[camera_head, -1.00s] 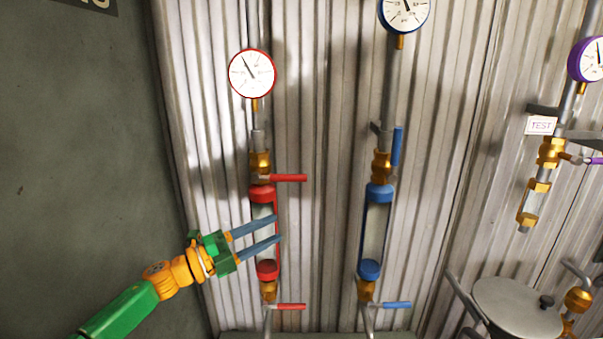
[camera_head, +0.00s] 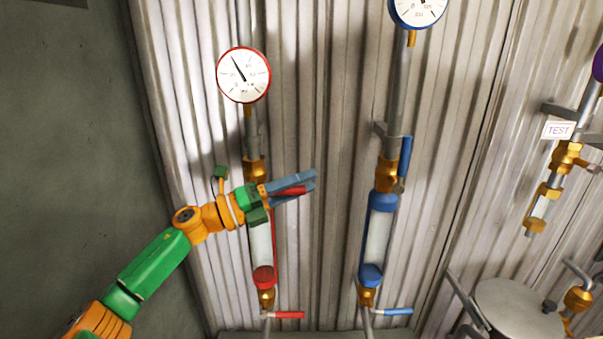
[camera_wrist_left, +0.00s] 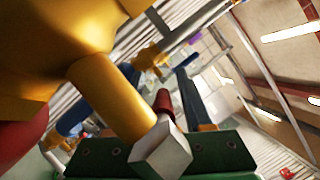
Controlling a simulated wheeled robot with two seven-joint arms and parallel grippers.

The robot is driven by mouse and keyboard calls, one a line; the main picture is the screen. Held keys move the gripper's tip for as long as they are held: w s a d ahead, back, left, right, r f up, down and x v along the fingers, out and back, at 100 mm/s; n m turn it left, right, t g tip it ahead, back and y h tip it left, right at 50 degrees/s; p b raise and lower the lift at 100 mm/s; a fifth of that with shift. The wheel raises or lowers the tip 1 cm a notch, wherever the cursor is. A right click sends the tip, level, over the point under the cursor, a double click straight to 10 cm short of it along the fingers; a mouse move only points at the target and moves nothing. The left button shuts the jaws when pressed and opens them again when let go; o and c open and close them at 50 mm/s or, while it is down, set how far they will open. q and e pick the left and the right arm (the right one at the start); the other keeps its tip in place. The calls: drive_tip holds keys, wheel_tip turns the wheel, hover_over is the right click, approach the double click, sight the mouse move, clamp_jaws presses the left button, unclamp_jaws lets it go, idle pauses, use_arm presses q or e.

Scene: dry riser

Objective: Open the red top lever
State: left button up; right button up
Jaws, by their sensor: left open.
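The red top lever (camera_head: 292,190) sticks out to the right from the brass valve (camera_head: 255,168) above the red-capped sight glass. My left gripper (camera_head: 312,181) is open, with its blue-grey fingers above and below the lever in the head view. Whether they touch it cannot be told. The gripper body hides the lever's base and the glass's upper red cap. In the left wrist view, the red lever (camera_wrist_left: 163,103) shows beside a dark blue finger (camera_wrist_left: 190,92), close to a large brass fitting (camera_wrist_left: 110,95). My right gripper is not in view.
A red gauge (camera_head: 243,75) stands above. The red bottom lever (camera_head: 289,315) is below. To the right is the blue line with its upright blue lever (camera_head: 405,157) and bottom blue lever (camera_head: 397,311). A grey wall (camera_head: 60,150) bounds the left. Bare corrugated wall lies between the lines.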

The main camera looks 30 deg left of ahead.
use_arm(q)
drive_tip(key=shift+s+d, duration=0.1)
drive_tip(key=shift+s, duration=0.05)
drive_tip(key=shift+c, duration=0.7)
clamp_jaws()
drive_tip(key=shift+r, duration=0.15)
idle(0.4)
